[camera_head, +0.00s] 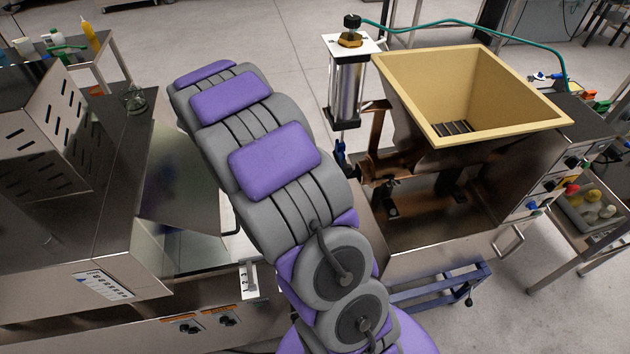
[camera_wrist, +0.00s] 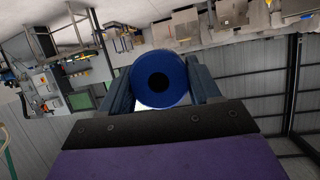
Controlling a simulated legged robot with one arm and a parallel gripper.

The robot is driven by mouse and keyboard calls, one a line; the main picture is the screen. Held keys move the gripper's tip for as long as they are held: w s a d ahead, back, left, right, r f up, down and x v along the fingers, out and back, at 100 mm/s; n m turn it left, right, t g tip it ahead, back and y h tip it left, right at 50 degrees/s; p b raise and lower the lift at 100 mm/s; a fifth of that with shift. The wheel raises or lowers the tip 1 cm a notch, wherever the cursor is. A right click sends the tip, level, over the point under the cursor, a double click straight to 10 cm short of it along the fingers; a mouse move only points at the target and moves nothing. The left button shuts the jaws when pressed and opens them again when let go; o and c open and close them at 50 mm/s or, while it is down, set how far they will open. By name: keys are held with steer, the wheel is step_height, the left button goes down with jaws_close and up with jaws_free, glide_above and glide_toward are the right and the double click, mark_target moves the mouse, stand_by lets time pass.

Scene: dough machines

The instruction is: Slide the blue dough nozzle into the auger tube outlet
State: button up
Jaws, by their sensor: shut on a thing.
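The blue dough nozzle (camera_wrist: 160,79) shows in the wrist view as a round blue piece with a dark hole in its middle. My gripper (camera_wrist: 160,88) is shut on it, with one finger on each side. In the head view my arm hides the gripper and the nozzle. The dough machine has a cream hopper (camera_head: 470,127) and brown metal tubing (camera_head: 376,168) below it. Which opening is the auger tube outlet, I cannot tell; my arm stands just left of this tubing.
A metal cylinder (camera_head: 347,90) with a green hose (camera_head: 450,22) stands left of the hopper. A slotted steel machine (camera_head: 45,140) is at the left. A side table with a tray (camera_head: 590,215) is at the right. Open floor (camera_head: 280,45) lies behind.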

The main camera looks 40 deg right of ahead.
steer(key=s+d+f+m+g+h+b, duration=0.1)
steer(key=s+d+f+m+g+h, duration=0.55)
steer(key=d+f, duration=0.5)
steer(key=s+f+m+g, duration=0.5)
steer(key=s+f, duration=0.1)
steer(key=s, duration=0.3)
steer(key=s+f+m+g+y+b, duration=0.1)
steer(key=s+f+m+g, duration=0.4)
steer(key=s, duration=0.4)
steer(key=shift+s+a+f+m+g+b, duration=0.25)
steer(key=shift+a+f+m+g+b, duration=0.1)
steer(key=shift+f+g, duration=0.15)
steer(key=shift+w+f+y, duration=0.1)
steer(key=shift+y, duration=0.15)
steer(key=shift+s+d+p, duration=0.4)
steer(key=shift+s+d, duration=0.05)
steer(key=shift+d, duration=0.4)
steer(key=shift+s+d+p, duration=0.4)
steer(key=shift+s+d, duration=0.1)
steer(key=shift+d, duration=0.4)
steer(key=shift+s+d+p, duration=0.4)
steer(key=shift+s+d, duration=0.05)
steer(key=shift+d, duration=0.4)
